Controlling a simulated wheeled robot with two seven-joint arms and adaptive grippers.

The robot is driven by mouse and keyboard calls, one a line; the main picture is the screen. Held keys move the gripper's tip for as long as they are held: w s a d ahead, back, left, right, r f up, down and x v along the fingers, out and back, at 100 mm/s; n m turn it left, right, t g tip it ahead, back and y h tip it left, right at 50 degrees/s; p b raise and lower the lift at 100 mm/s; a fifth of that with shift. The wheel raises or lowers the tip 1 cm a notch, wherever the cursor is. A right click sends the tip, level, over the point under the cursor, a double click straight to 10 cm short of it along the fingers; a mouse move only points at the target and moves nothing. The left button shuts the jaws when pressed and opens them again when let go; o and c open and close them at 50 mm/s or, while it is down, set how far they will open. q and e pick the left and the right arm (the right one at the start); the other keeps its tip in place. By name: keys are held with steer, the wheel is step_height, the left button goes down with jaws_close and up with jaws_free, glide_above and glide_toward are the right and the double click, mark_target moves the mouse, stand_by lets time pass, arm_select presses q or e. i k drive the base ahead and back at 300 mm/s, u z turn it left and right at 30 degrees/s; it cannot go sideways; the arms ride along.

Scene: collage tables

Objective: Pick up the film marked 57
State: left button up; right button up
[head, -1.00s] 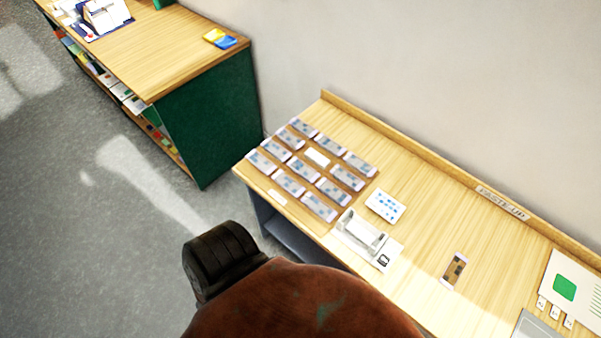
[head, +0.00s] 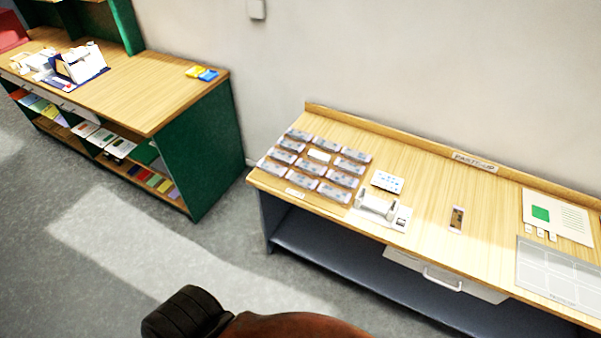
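A single brown film strip (head: 457,219) lies apart, farther right on the same table. Neither gripper shows in the head view; only a rust-coloured and black part of my own body is at the bottom.
A white device (head: 376,206) and a blue-dotted card (head: 387,181) stand right of the strips. A grey gridded sheet (head: 560,275) and a green-marked page (head: 556,217) lie at the right. A green-sided shelf table (head: 215,150) stands left, with a floor gap between.

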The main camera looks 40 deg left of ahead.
mark_target(318, 169)
steer(key=u, duration=1.45)
